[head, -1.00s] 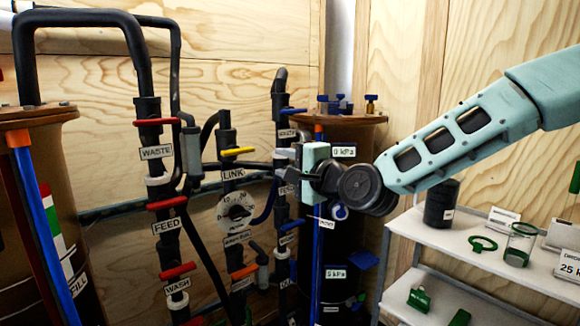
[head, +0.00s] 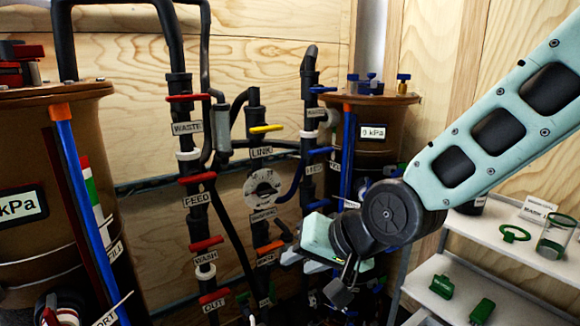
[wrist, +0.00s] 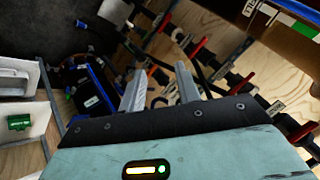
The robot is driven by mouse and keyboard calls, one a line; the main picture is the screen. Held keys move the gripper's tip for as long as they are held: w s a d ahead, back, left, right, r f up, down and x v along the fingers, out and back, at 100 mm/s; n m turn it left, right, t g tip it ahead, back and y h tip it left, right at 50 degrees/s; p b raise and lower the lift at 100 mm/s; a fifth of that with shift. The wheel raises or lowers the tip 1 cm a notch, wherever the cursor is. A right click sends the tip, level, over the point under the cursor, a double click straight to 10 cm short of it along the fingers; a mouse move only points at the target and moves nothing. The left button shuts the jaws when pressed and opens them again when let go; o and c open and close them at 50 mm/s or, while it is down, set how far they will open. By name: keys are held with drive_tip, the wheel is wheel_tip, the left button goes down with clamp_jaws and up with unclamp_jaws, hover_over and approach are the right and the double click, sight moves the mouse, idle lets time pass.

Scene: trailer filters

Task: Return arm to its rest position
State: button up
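My gripper (head: 292,256) is in front of the lower pipes and valves in the head view, below and left of my arm's dark wrist joint. In the wrist view its two grey fingers (wrist: 160,88) stand apart with a gap between them. Nothing is held between them. The pale teal arm comes in from the right edge of the head view and slopes down to the wrist. The arm hides part of the right-hand brown tank and the shelf's left end.
Pipes carry red valve handles (head: 197,179) and a yellow one (head: 265,129). A brown tank (head: 372,108) stands behind my wrist, another (head: 85,140) at left. A white shelf unit (head: 480,228) with green items stands at right. Plywood walls close the back.

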drive_tip(key=s+d+f+n+g+h, duration=0.1)
drive_tip(key=s+d+n+g+h, duration=0.25)
drive_tip(key=s+d, duration=0.45)
drive_tip(key=s+d+f+n+g+h, duration=0.2)
drive_tip(key=s+d+n, duration=0.15)
drive_tip(key=s, duration=0.75)
wheel_tip(320, 180, up, 14)
drive_tip(key=p, duration=1.4)
drive_tip(key=shift+s+r+n, duration=0.2)
drive_tip(key=shift+s+n, duration=0.15)
drive_tip(key=shift+n, duration=0.05)
